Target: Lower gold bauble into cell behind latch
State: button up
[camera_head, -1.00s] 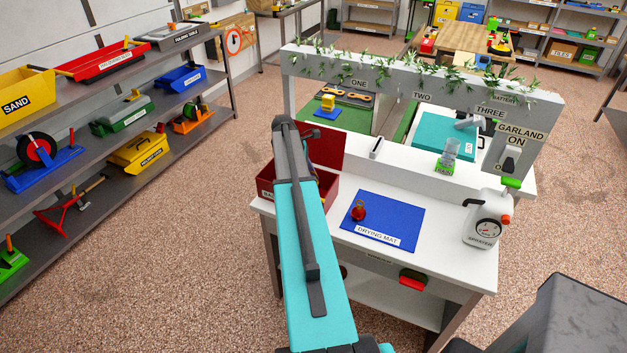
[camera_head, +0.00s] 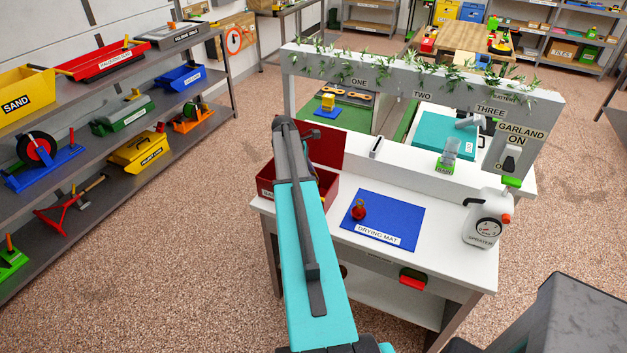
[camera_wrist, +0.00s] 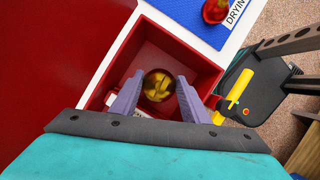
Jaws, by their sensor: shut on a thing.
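The gold bauble (camera_wrist: 158,85) is between the two fingers of my gripper (camera_wrist: 153,95) in the wrist view. My gripper is shut on it. The bauble shows over the inside of an open red box (camera_wrist: 205,68); its height above the floor of the box is hard to tell. In the head view the box (camera_head: 328,196) stands at the left end of the white bench, partly hidden by my arm, with its red lid (camera_head: 330,147) raised. The lid (camera_wrist: 60,60) fills the left of the wrist view. My gripper and the bauble are hidden in the head view. I cannot make out a latch.
A blue drying mat (camera_head: 390,218) lies right of the box, with a red bauble (camera_head: 358,211) on it. A white sprayer (camera_head: 487,222) stands at the bench's right end. A raised white ledge (camera_head: 400,158) runs behind. Bare bench top surrounds the mat.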

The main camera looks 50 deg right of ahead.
jog(key=shift+f+b, duration=0.8)
jog(key=shift+f, duration=1.5)
dwell(2.3)
jog(key=o, duration=0.8)
jog(key=shift+r, duration=0.1)
jog(key=shift+b+v, duration=2.05)
jog(key=shift+v, duration=4.8)
